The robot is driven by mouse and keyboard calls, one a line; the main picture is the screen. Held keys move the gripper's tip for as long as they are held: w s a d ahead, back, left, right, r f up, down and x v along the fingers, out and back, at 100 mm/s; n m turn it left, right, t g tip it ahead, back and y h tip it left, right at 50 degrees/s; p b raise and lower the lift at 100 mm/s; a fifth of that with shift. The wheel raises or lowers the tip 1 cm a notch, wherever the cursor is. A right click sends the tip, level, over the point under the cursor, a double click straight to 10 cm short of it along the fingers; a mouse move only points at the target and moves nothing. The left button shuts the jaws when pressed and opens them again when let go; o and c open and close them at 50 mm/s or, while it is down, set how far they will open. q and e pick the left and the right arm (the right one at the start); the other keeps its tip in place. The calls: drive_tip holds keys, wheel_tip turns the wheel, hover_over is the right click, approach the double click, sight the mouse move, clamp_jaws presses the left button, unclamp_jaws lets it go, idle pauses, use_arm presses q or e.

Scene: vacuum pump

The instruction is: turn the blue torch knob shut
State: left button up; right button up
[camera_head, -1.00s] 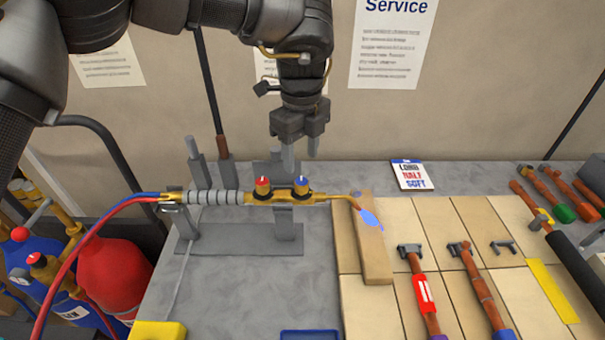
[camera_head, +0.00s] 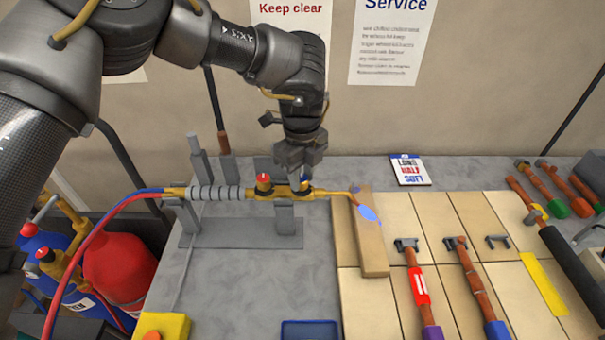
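The torch (camera_head: 215,193) lies level in a grey stand (camera_head: 240,235), with a red knob (camera_head: 263,181) and a blue knob (camera_head: 305,185) on its brass body. A blue flame (camera_head: 368,213) shows at its bent tip on the right. My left gripper (camera_head: 301,181) points down at the blue knob from above. Its fingers are at the knob and partly hide it; I cannot tell whether they press on it. My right gripper is not in view.
A wooden strip (camera_head: 374,255) lies under the flame on pale tiles (camera_head: 450,220). Several hammers and tools lie to the right. Red and blue hoses (camera_head: 75,260) run left to gas cylinders (camera_head: 120,268). A yellow block (camera_head: 162,327) and blue tray (camera_head: 310,331) sit in front.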

use_arm(q)
drive_tip(key=c, duration=0.4)
drive_tip(key=m, duration=0.3)
drive_tip(key=shift+m+b, duration=0.3)
drive_tip(key=m, duration=0.3)
drive_tip(key=shift+m, duration=0.3)
drive_tip(key=m, duration=0.5)
drive_tip(key=shift+p, duration=0.3)
drive_tip(key=m, duration=0.5)
drive_tip(key=shift+m, duration=0.4)
